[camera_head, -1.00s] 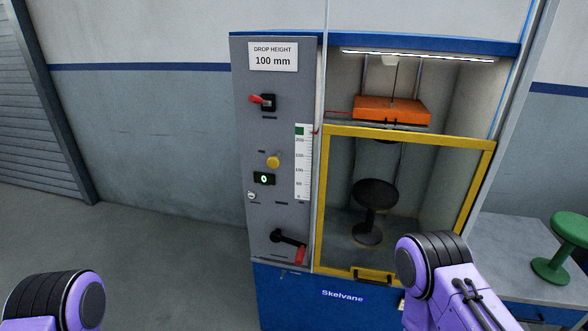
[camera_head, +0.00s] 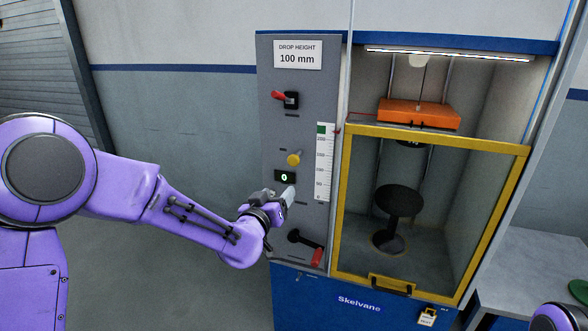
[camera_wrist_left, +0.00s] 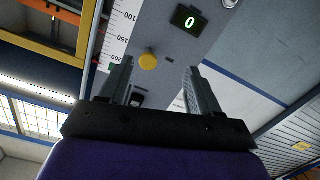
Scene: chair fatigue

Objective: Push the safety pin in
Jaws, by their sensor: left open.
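A yellow round knob (camera_head: 293,158), which looks like the head of the safety pin, sticks out of the grey control panel (camera_head: 283,222). It also shows in the left wrist view (camera_wrist_left: 148,61), beyond the fingers and between them. My left gripper (camera_head: 288,194) is open and empty. In the head view it is in front of the panel, below the knob and just under the small display (camera_head: 285,177) reading 0. I see no contact with the knob. How far the pin is in cannot be told. My right gripper is not in view.
A red-handled switch (camera_head: 286,98) sits above the knob, a red-ended crank (camera_head: 315,257) below. A height scale (camera_head: 325,160) is to the right. The yellow-framed guard (camera_head: 437,140) covers a dark stool (camera_head: 398,202) under an orange weight (camera_head: 418,113). Open floor lies to the left.

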